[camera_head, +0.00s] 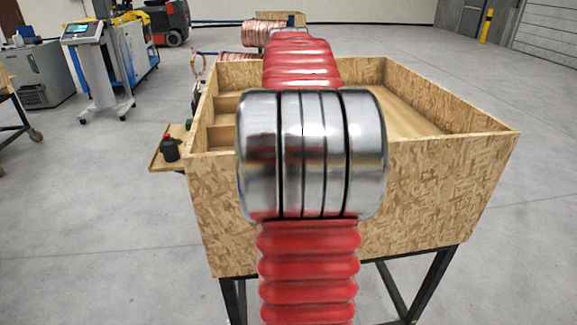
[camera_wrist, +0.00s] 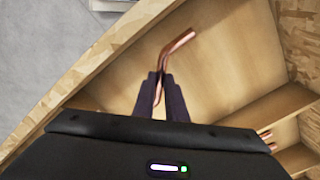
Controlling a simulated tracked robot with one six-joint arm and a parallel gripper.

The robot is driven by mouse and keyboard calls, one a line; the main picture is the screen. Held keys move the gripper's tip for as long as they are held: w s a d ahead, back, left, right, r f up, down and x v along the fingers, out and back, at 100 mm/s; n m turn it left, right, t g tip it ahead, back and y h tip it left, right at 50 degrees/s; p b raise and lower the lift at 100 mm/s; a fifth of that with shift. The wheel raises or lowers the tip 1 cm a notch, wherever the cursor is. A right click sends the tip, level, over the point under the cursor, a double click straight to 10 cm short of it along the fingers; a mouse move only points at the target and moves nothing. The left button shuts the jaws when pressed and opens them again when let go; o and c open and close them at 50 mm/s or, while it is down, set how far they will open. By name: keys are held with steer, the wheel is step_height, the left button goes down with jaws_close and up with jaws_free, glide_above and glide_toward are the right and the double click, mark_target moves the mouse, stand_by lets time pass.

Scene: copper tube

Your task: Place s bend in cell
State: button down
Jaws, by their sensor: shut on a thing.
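The copper s bend (camera_wrist: 178,45) is held between the tips of my gripper (camera_wrist: 161,77) in the wrist view. The same crate (camera_head: 440,185) fills the middle of the head view, where my arm hides the gripper and the s bend. I cannot tell the height of the s bend above the floor.
Copper tube ends (camera_wrist: 265,137) show in a neighbouring cell at the lower right of the wrist view. A wooden divider (camera_wrist: 275,103) and the crate's side wall (camera_wrist: 100,55) border the cell. A dark bottle (camera_head: 169,149) stands on a side shelf left of the crate.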

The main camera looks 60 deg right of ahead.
steer(key=shift+f, duration=1.85)
steer(key=shift+f, duration=0.1)
steer(key=c, duration=1.8)
jaws_free()
step_height(320, 180, up, 12)
steer(key=shift+f, duration=0.1)
steer(key=shift+r, duration=0.2)
